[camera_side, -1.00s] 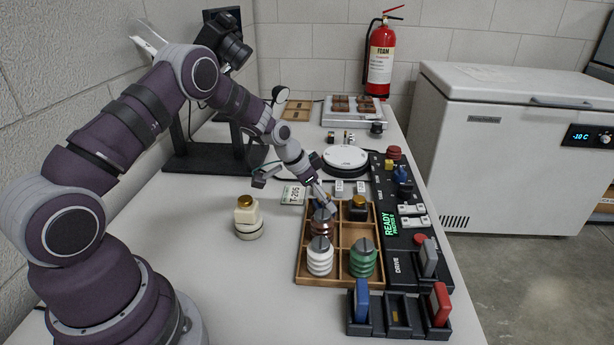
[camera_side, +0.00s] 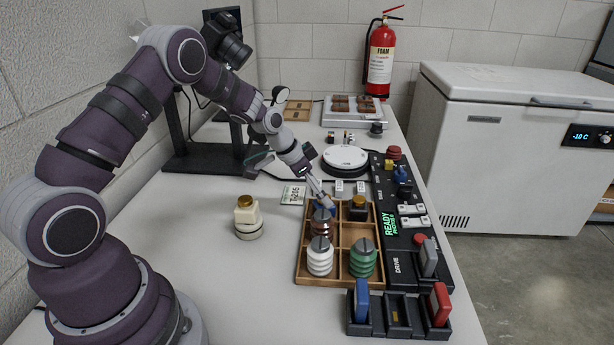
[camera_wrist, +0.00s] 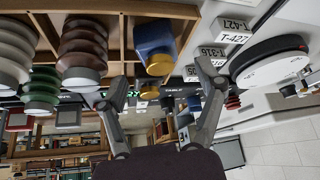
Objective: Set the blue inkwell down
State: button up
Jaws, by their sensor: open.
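The blue inkwell (camera_wrist: 153,38), with a brass-coloured cap, sits in a compartment of the wooden divided tray (camera_wrist: 186,10) in the wrist view. In the side view a bit of its blue (camera_side: 331,210) shows at the tray's far left compartment (camera_side: 298,277), mostly hidden by my fingers. My gripper (camera_side: 322,197) is at that compartment. In the wrist view my gripper (camera_wrist: 154,84) is open, its two fingers spread wide with the inkwell showing between and beyond the tips. Nothing is held, and I see no finger touching the inkwell.
Brown (camera_side: 321,228), white (camera_side: 320,257) and green (camera_side: 363,259) ribbed insulators and a dark gold-capped inkwell (camera_side: 358,206) occupy other compartments. A cream gold-capped bottle (camera_side: 246,214) stands left of the tray. A black control panel (camera_side: 404,255) borders its right. A white round plate (camera_side: 345,157) lies behind.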

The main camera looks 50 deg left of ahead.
jog(key=v, duration=0.9)
jog(key=s+d+r+n+y, duration=0.1)
jog(key=s+d+r, duration=0.3)
jog(key=s, duration=0.4)
jog(key=s+d+r+n+y, duration=0.1)
jog(key=s+d+r+n, duration=0.2)
jog(key=s, duration=0.5)
jog(key=shift+s+d+r, duration=0.3)
jog(key=shift+d+r, duration=0.45)
jog(key=shift+d, duration=0.15)
